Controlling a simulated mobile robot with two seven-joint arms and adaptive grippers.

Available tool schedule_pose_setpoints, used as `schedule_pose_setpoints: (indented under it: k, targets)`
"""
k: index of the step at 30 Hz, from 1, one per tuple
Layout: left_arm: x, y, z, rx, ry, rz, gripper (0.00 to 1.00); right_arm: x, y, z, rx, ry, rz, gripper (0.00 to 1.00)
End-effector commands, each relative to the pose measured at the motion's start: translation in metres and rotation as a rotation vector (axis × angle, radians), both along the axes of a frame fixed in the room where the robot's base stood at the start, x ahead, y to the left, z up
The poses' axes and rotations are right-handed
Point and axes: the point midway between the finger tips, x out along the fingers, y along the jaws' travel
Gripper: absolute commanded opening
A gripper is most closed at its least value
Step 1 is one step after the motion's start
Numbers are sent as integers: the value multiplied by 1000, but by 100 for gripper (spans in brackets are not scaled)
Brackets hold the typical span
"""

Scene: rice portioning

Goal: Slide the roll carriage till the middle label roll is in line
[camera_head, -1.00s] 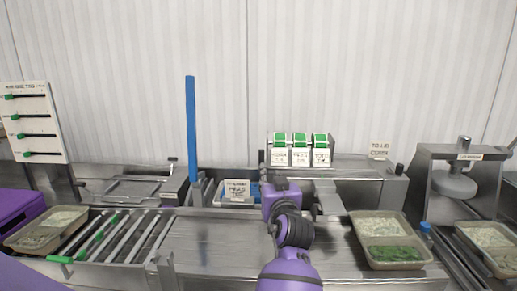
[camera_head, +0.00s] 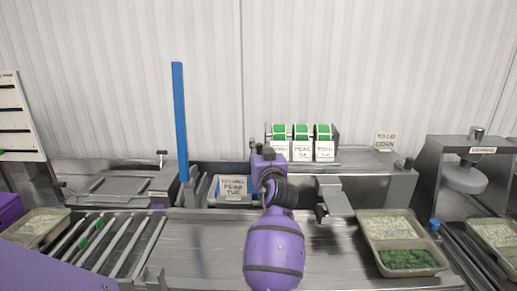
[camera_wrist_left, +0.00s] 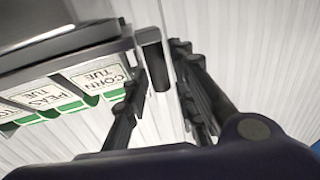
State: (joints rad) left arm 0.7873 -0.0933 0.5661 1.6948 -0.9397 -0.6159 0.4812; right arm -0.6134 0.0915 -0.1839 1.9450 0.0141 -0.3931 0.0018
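The roll carriage (camera_head: 336,149) is on the back ledge and bears three green-and-white label rolls side by side. The middle label roll (camera_head: 302,148) has a tag reading PEAS TUE. My left gripper (camera_head: 262,150) is at the carriage's left end, partly hidden by its own wrist. The CORN TUE tag (camera_wrist_left: 100,77) hangs beside the left finger. My right gripper is not in view.
A blue post (camera_head: 181,120) stands left of my arm. A bin (camera_head: 232,188) with a PEAS TUE card is below the ledge. A grey chute (camera_head: 337,198) is right of my wrist. A tray with peas (camera_head: 365,228) lies on the steel counter at right.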

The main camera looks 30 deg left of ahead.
Motion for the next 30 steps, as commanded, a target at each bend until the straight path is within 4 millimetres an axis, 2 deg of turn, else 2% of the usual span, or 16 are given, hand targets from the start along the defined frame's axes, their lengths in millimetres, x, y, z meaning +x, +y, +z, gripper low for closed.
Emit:
schedule_pose_setpoints:
  k: [5, 14, 20, 30]
  targets:
    - [13, 11, 1, 1, 1, -1, 25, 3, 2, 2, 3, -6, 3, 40]
    - [15, 13, 0, -1, 1, -1, 25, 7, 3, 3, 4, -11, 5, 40]
    - [15, 13, 0, -1, 1, -1, 0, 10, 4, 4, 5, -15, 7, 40]
    - [17, 10, -2, -1, 1, -2, 0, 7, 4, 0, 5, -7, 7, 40]
